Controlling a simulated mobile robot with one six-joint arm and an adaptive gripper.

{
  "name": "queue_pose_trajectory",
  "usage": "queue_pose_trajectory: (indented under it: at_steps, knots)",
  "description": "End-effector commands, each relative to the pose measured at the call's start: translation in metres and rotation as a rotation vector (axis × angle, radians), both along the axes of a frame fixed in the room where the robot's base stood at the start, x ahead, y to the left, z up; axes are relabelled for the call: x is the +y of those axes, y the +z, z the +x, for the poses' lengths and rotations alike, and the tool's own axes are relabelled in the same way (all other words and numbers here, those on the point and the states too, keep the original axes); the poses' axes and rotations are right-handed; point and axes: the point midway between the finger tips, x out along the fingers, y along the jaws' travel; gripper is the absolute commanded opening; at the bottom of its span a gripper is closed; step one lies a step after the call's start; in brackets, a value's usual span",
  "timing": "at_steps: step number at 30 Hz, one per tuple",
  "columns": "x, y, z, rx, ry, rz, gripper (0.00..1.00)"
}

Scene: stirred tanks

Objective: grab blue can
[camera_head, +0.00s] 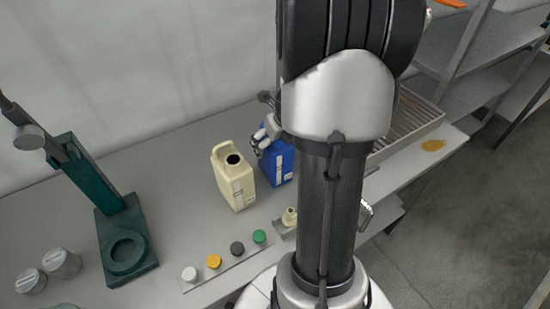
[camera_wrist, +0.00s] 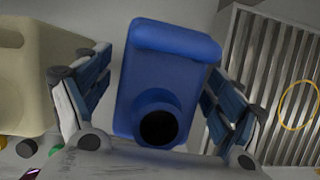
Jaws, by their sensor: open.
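The blue can (camera_head: 275,163) stands on the grey bench, just right of a cream can (camera_head: 235,178), and is partly hidden by my arm in the head view. In the wrist view the blue can (camera_wrist: 165,75) fills the middle, its dark open mouth facing the camera. My gripper (camera_wrist: 158,95) is open, with one finger on each side of the blue can. A gap shows on the left side; on the right I cannot tell whether the finger touches. In the head view my gripper (camera_head: 268,136) is at the can's top and mostly hidden.
The cream can (camera_wrist: 25,80) stands close left of the left finger. A slatted metal rack (camera_wrist: 275,85) lies to the right. A strip with coloured caps (camera_head: 225,262), a green stand (camera_head: 125,240) and metal lidded jars (camera_head: 62,262) occupy the bench's front left.

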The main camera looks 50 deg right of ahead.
Motion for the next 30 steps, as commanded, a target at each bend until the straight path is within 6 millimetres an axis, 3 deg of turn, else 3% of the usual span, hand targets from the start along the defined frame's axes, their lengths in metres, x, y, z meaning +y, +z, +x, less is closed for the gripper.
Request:
queue_pose_trajectory:
  at_steps: [30]
  knots:
    - [0.0000, 0.0003, -0.0004, 0.000, 0.000, 0.000, 0.21]
